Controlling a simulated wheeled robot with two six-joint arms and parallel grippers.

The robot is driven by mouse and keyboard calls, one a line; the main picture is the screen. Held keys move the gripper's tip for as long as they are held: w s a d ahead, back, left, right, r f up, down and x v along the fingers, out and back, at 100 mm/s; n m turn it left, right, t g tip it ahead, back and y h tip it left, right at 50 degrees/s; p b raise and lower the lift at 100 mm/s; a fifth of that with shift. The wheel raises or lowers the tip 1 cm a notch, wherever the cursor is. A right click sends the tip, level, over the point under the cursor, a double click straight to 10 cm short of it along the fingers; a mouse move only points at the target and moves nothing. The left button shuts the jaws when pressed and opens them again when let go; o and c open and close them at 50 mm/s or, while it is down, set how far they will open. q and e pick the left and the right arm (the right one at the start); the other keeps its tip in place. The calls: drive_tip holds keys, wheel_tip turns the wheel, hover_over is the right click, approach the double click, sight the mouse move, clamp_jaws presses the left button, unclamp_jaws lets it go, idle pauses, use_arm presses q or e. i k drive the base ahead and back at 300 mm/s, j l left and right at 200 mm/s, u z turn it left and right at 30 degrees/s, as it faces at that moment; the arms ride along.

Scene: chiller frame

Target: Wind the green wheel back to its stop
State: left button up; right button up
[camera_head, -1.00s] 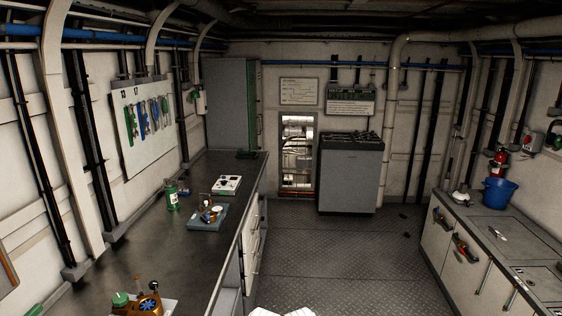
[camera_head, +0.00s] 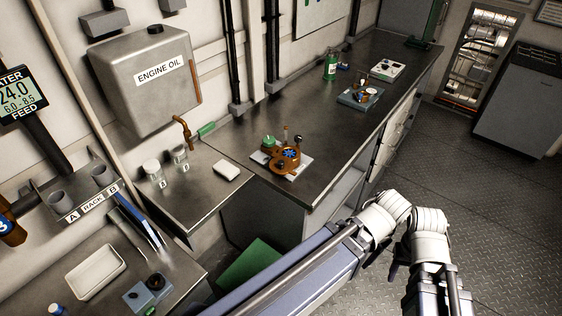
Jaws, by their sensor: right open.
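The green wheel (camera_head: 269,141) sits at the back left of a small orange-brown device (camera_head: 285,160). The device stands on a pale plate on the dark bench and also carries a blue-faced round part (camera_head: 290,153). A marking or stop on the wheel is too small to make out. My right gripper (camera_head: 393,271) is open, low in the picture over the floor, only partly seen and well apart from the device. My left arm reaches in from the bottom with its white wrist right of the bench; its gripper does not show.
A bench (camera_head: 340,120) runs to the back, with a green bottle (camera_head: 330,67), a blue-grey tray (camera_head: 349,99) and a white box (camera_head: 387,69). An oil tank (camera_head: 145,80) hangs above jars. A rack (camera_head: 85,200) is at left. Floor at right is clear.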

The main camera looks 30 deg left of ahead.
sight(268, 142)
drive_tip(key=u, duration=1.25)
drive_tip(key=i+l, duration=0.15)
drive_tip(key=l, duration=0.25)
drive_tip(key=i+l+z, duration=0.15)
drive_tip(key=l, duration=0.25)
